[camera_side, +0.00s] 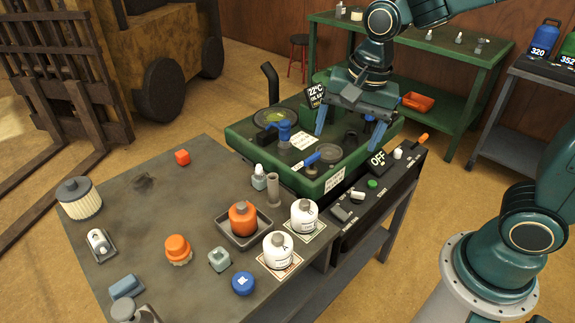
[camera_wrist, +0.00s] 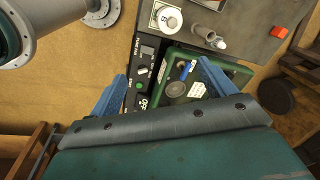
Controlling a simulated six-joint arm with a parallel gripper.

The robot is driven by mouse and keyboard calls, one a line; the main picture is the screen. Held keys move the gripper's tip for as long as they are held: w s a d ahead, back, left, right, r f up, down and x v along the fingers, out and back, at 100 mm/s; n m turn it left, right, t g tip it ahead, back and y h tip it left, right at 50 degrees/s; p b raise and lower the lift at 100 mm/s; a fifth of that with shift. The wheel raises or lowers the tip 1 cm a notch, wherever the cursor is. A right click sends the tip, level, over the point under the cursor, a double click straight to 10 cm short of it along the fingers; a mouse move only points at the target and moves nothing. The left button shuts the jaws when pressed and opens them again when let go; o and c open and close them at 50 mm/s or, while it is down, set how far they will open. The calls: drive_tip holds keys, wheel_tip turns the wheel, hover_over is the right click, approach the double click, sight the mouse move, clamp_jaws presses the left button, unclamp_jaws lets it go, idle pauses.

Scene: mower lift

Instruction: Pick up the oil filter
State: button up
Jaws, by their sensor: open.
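A pale, pleated cylinder (camera_side: 79,200) with a dark top stands at the far left corner of the grey table in the side view. It looks like a filter. An orange, knobbed piece with a ribbed base (camera_side: 178,249) stands nearer the table's middle; I cannot tell for sure which of the two is the oil filter. My gripper (camera_side: 347,138) is open and empty above the green mower deck (camera_side: 240,135), well to the right of both. In the wrist view my gripper (camera_wrist: 162,72) shows its two blue fingers spread, with neither candidate clearly in sight.
On the grey table (camera_side: 140,215) are an orange container in a dark tray (camera_side: 222,228), white bottles (camera_side: 278,250), a blue cap (camera_side: 243,284) and a red block (camera_side: 182,157). A black control box (camera_side: 355,215) borders the deck. The table's back left is mostly clear.

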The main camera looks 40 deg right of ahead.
sight(305, 203)
drive_tip(key=w+a+f+m+g, duration=0.2)
drive_tip(key=w+a+f+m, duration=0.2)
drive_tip(key=f, duration=0.5)
drive_tip(key=w+m, duration=0.1)
drive_tip(key=m, duration=0.1)
drive_tip(key=shift+w+m, duration=0.4)
drive_tip(key=shift+f, duration=4.3)
drive_tip(key=shift+f, duration=2.55)
